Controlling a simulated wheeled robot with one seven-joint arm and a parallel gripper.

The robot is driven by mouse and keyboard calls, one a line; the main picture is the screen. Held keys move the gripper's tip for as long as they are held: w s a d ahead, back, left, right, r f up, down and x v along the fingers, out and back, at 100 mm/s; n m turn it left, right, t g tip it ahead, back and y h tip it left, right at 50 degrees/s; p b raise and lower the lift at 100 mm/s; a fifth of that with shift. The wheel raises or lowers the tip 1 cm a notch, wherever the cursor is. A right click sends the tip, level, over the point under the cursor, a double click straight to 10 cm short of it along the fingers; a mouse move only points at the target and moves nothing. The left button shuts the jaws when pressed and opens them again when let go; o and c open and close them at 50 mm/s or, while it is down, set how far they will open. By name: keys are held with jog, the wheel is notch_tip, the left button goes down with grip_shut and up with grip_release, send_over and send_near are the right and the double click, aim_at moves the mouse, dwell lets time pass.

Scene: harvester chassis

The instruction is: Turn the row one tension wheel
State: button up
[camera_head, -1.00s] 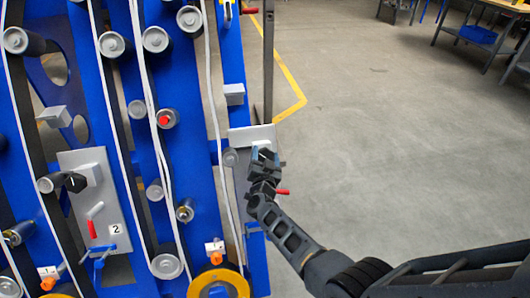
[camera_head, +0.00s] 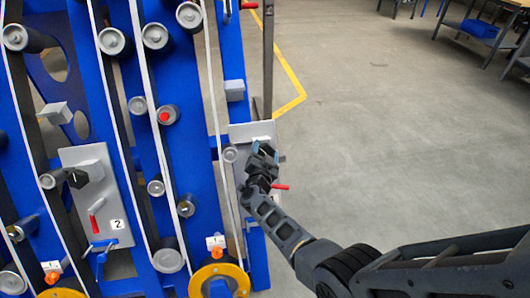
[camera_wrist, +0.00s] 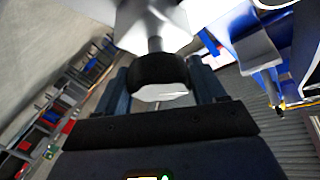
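The tension wheel (camera_wrist: 158,72) shows in the wrist view as a dark round knob with a pale end face, on a short shaft from a light grey part. My gripper (camera_wrist: 162,92) has one finger on each side of the wheel, with narrow gaps seeming to show between fingers and wheel. A red lever (camera_head: 280,186) shows just below my gripper.
Another grey plate (camera_head: 122,205), labelled 2, with a dark knob (camera_head: 77,178) and a red lever (camera_head: 96,222), is to the left. Rollers and white-edged belts run down the blue chassis (camera_head: 185,90). Open floor (camera_head: 390,130) is to the right. Workbenches (camera_head: 480,30) stand far back.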

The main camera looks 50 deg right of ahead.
jog(key=shift+o, duration=1.4)
jog(key=p+v, duration=0.2)
jog(key=v, duration=0.5)
jog(key=shift+s+a, duration=0.25)
jog(key=shift+a, duration=0.05)
jog(key=shift+r, duration=0.1)
